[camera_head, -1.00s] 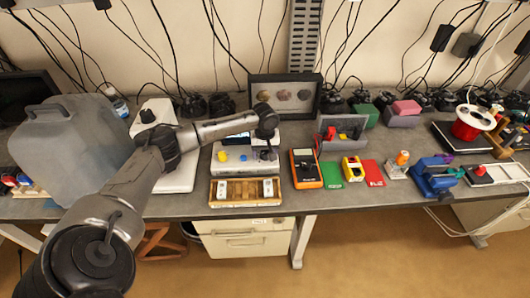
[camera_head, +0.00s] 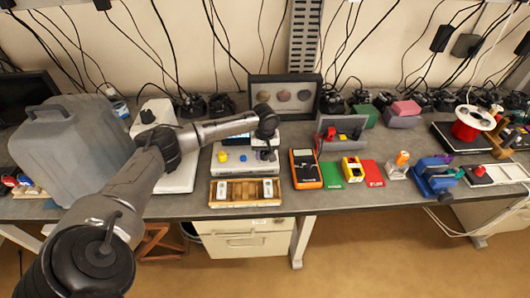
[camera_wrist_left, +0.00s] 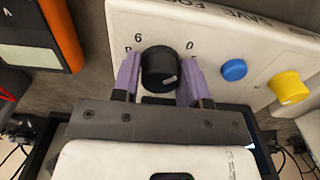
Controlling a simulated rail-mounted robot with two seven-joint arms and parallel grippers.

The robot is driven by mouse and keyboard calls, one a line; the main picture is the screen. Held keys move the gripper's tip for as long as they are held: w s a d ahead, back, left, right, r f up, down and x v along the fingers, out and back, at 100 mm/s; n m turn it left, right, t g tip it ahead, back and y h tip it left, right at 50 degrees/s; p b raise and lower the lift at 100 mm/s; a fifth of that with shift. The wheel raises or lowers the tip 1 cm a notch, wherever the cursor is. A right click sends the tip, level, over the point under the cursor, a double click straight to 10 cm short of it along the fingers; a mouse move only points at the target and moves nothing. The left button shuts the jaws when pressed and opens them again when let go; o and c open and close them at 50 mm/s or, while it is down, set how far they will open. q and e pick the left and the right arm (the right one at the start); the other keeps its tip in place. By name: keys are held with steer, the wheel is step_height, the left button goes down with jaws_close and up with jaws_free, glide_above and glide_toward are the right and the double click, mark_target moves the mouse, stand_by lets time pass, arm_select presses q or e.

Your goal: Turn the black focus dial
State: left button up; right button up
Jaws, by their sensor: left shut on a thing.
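The black focus dial (camera_wrist_left: 159,70) sits on a white panel (camera_wrist_left: 212,28) in the left wrist view. Its pale pointer mark faces the lower right. The panel's printed markings include a 6 and a 0. My left gripper (camera_wrist_left: 160,78) has its purple fingers on both sides of the dial and is shut on it. In the head view my left gripper (camera_head: 266,148) is over the right part of the white device (camera_head: 232,167), and the dial is mostly hidden there. My right gripper is in neither view.
A blue button (camera_wrist_left: 234,70) and a yellow knob (camera_wrist_left: 288,87) are on the same panel. A wooden tray (camera_head: 219,203) lies in front of the device. An orange multimeter (camera_head: 305,168) stands close on the right. A framed display (camera_head: 258,95) stands behind.

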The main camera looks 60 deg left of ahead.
arm_select(q)
steer(key=m+p, duration=0.4)
steer(key=p, duration=0.1)
steer(key=shift+r+p, duration=0.3)
steer(key=m+p, duration=0.2)
steer(key=shift+f+m, duration=0.1)
steer(key=shift+m, duration=0.3)
steer(key=m+p, duration=0.1)
steer(key=m, duration=0.1)
steer(key=shift+m, duration=0.4)
steer(key=m+p, duration=0.1)
steer(key=m, duration=0.1)
steer(key=shift+f+m, duration=0.1)
steer(key=shift+m, duration=0.2)
steer(key=m+p, duration=0.1)
steer(key=m, duration=0.2)
steer(key=shift+m, duration=0.3)
steer(key=m, duration=0.5)
steer(key=shift+f, duration=0.1)
steer(key=shift+m, duration=1.3)
